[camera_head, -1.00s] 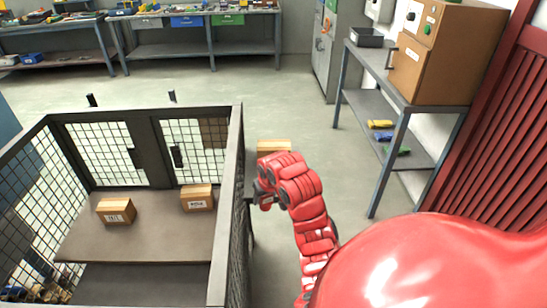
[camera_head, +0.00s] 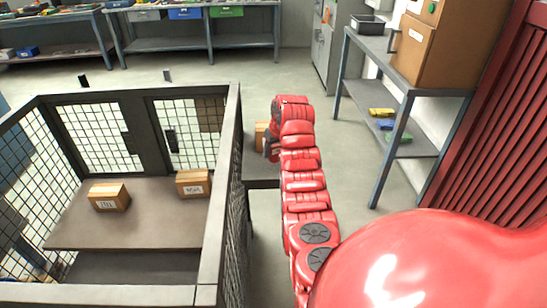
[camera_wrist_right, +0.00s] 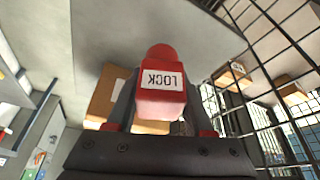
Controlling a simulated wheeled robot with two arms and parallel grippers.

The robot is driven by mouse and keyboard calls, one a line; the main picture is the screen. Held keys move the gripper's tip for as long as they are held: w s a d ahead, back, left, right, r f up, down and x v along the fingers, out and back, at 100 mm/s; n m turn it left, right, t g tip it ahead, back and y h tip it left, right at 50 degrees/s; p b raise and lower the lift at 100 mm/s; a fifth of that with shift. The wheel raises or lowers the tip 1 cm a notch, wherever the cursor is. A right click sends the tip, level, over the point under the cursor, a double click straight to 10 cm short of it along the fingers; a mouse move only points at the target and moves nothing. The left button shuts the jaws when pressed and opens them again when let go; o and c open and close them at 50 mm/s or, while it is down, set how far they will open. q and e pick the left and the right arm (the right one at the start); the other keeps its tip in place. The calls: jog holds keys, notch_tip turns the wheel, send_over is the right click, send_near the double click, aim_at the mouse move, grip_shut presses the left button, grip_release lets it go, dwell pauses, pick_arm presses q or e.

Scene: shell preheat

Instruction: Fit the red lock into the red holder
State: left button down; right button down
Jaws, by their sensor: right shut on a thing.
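The red lock (camera_wrist_right: 158,103), with a white label reading LOCK, is between the fingers of my right gripper (camera_wrist_right: 158,118) in the right wrist view. The gripper is shut on it. In the head view my right gripper (camera_head: 271,148) is beside the cage's right wall, and the lock cannot be made out there. I cannot make out a red holder in either view. My left gripper is out of view.
A mesh cage (camera_head: 233,130) holds two labelled cardboard boxes (camera_head: 110,198) (camera_head: 193,184) on a shelf. Another box (camera_head: 261,133) is partly hidden behind my right arm. A metal rack (camera_head: 408,105) stands at right. Open floor (camera_head: 340,180) lies between.

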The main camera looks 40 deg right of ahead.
aim_at(273, 157)
jog(key=shift+w+d, duration=0.15)
jog(key=shift+d, duration=0.05)
jog(key=shift+f, duration=1.75)
jog(key=shift+f, duration=0.1)
jog(key=shift+c, duration=1.4)
grip_release()
